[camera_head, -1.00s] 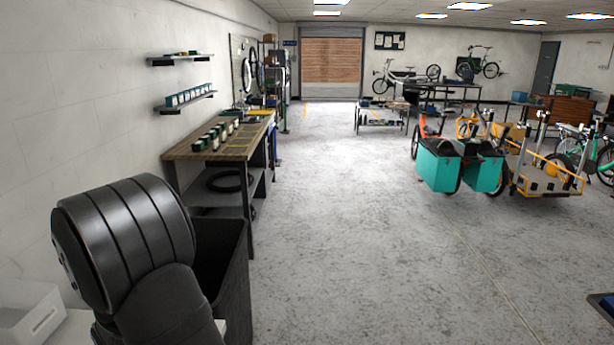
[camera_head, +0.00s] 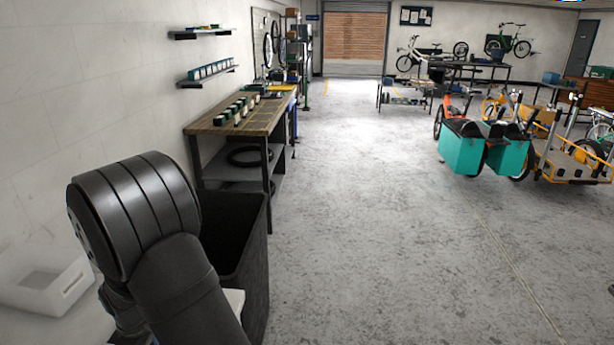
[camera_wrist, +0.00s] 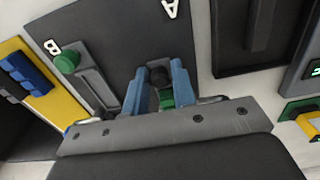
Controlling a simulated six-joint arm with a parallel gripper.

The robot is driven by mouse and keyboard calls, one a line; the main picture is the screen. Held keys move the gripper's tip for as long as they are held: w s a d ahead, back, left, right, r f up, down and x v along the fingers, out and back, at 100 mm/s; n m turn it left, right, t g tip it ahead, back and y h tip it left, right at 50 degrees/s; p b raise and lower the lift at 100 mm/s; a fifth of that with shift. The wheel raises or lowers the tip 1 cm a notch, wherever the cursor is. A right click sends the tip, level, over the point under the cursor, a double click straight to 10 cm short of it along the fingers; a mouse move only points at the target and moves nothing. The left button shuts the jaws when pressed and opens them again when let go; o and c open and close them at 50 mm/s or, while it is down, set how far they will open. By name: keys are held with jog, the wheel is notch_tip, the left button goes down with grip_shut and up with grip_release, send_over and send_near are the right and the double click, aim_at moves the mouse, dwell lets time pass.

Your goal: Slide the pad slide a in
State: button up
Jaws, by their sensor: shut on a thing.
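In the wrist view a dark grey panel (camera_wrist: 115,35) carries white letters A (camera_wrist: 170,8) and B (camera_wrist: 52,47), seen upside down. My gripper (camera_wrist: 160,88) has two blue fingers closed around pad slide a, whose dark round knob (camera_wrist: 159,75) and a green part (camera_wrist: 166,98) show between them. The slide's lower part is hidden by the gripper body. The slide by the B has a green knob (camera_wrist: 67,62) on a grey bar and stands apart at the left. The gripper and panel are not visible in the head view.
Left of the panel is a yellow board (camera_wrist: 45,100) with blue blocks (camera_wrist: 25,72). A dark framed recess (camera_wrist: 255,35) is at the upper right, and a green-and-yellow part (camera_wrist: 298,110) at the right. The head view shows a workbench (camera_head: 245,118), a black bin (camera_head: 255,260) and open floor.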

jog(key=shift+a, duration=2.2)
jog(key=o, duration=0.5)
jog(key=shift+o, duration=0.2)
jog(key=shift+r, duration=0.1)
jog(key=shift+r, duration=2.1)
jog(key=d+r, duration=0.3)
jog(key=d, duration=0.3)
